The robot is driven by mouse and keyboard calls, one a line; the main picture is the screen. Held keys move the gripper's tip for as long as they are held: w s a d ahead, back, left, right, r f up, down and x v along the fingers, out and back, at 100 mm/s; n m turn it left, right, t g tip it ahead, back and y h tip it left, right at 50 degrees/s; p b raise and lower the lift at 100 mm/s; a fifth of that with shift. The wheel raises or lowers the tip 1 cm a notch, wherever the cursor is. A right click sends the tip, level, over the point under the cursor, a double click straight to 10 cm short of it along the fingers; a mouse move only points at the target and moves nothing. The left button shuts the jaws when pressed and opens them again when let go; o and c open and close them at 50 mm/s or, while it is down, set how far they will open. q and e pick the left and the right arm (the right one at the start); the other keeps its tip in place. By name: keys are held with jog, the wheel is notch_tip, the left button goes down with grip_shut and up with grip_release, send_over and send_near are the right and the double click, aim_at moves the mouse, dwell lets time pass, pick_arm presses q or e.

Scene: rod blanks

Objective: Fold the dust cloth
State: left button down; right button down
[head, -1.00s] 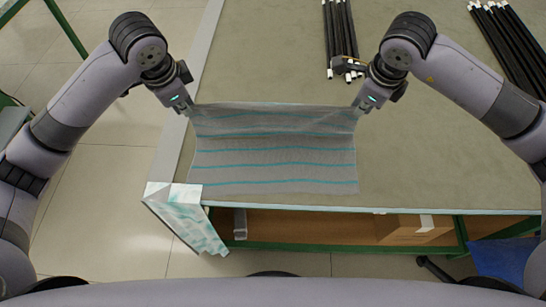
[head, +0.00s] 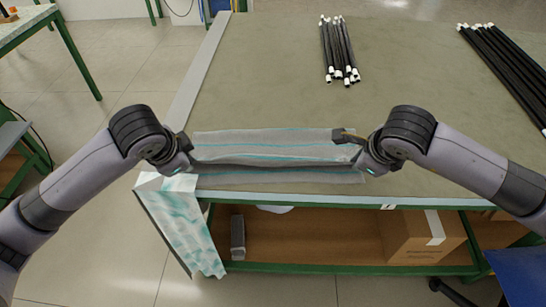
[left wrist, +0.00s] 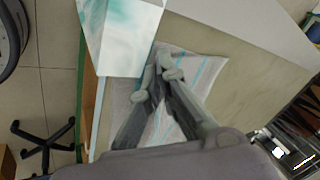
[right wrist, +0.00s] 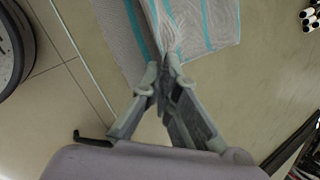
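The dust cloth (head: 265,136) is thin and grey with teal stripes. It lies near the front edge of the table (head: 290,60). Its far part lies flat, and a raised edge runs across it between my grippers, with a strip of cloth on the near side. My left gripper (head: 191,166) is shut on the cloth at its left end; its fingertips meet on the cloth (left wrist: 209,72) in the left wrist view. My right gripper (head: 359,166) is shut on the right end; the right wrist view shows cloth (right wrist: 205,22) bunched at its fingertips. The layers under the raised edge are partly hidden.
Black rods with white ends (head: 340,48) lie in a bundle at the back, and more rods (head: 500,62) lie at the right. A white and teal sheet (head: 182,222) hangs over the front left corner. A cardboard box (head: 420,238) stands on the shelf below.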

pick_arm(q)
jog(key=shift+f, duration=0.5)
pick_arm(e)
jog(key=shift+f, duration=0.45)
